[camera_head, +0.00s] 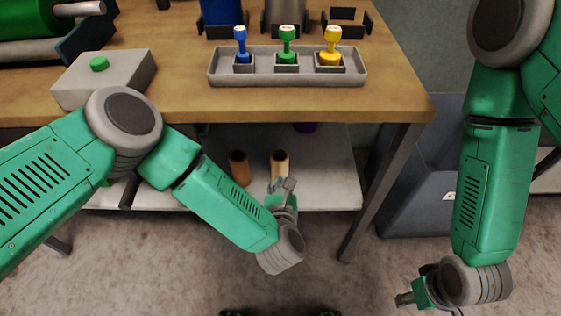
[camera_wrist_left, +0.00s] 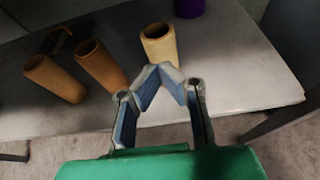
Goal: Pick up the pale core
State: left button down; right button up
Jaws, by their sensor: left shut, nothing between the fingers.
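The pale core (camera_head: 280,160), a hollow cream-coloured tube, stands upright on the low grey shelf under the table. It also shows in the left wrist view (camera_wrist_left: 161,50), just beyond my fingertips, with its open top visible. My left gripper (camera_head: 289,184) is in front of the core at the shelf's front edge. In the left wrist view its fingers (camera_wrist_left: 160,72) meet at the tips with nothing between them. The core's lower part is partly hidden by the fingers. My right gripper (camera_head: 404,299) hangs low at the right, clear of the shelf; its finger opening cannot be made out.
Two browner cores (camera_wrist_left: 103,65) (camera_wrist_left: 54,79) stand left of the pale one on the shelf (camera_wrist_left: 225,65). A purple object (camera_wrist_left: 190,7) is behind. A table leg (camera_head: 382,190) is at the right. The tabletop above holds a grey tray (camera_head: 288,79) with three coloured stamps.

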aim_at(280, 151)
pick_arm(q)
jog(key=w+b, duration=0.1)
jog(key=w, duration=0.3)
jog(key=w+b, duration=0.1)
jog(key=w, duration=0.2)
jog(key=w+f+b, duration=0.1)
jog(key=w, duration=0.3)
jog(key=shift+w+d, duration=0.1)
jog(key=shift+w, duration=0.2)
jog(key=shift+f+b, duration=0.35)
jog(key=shift+b, duration=0.1)
jog(key=shift+s, duration=0.1)
jog(key=shift+s+f, duration=0.1)
jog(key=shift+f, duration=0.15)
